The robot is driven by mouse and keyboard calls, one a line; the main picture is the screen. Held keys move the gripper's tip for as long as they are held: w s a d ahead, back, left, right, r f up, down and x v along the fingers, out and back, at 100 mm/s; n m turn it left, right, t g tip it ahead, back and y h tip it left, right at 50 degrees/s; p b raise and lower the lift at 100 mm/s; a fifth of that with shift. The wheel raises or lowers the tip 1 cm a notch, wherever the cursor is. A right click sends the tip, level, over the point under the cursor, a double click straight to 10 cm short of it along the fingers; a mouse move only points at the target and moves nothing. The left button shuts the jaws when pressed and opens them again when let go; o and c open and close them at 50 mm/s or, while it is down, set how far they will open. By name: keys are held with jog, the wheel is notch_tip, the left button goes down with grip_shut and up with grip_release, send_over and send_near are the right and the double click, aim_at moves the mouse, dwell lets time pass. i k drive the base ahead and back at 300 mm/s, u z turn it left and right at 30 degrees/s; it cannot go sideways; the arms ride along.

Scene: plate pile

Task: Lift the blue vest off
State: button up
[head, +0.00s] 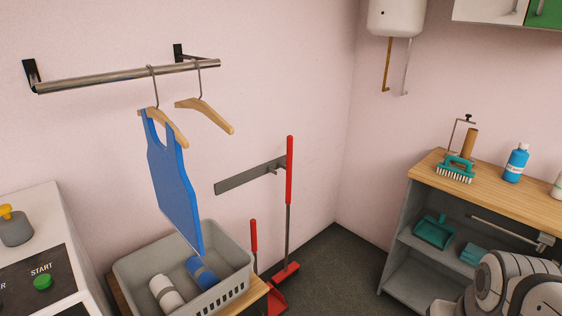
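The blue vest (174,188) hangs on a wooden hanger (173,127) by its shoulder straps. The hanger's metal hook loops over the metal rail (110,78) on the pink wall. The vest is turned at an angle, and its lower corner hangs in front of the grey basket. A second wooden hanger (206,112) hangs bare on the rail to its right. My gripper cannot be made out in the head view; only white and dark links of my arm show at the lower right, well away from the vest.
The grey basket (133,268) holds a white roll (166,293) and a blue roll (201,272) below the vest. A red broom (289,170) and dustpan (270,297) stand to its right. A wood-topped shelf unit (490,179) stands at right, a white machine (32,215) at left.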

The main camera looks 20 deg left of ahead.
aim_at(176, 196)
jog(key=z, duration=0.7)
jog(key=k, duration=2.2)
jog(key=u, duration=1.05)
jog(key=i, duration=1.65)
jog(key=u, duration=0.05)
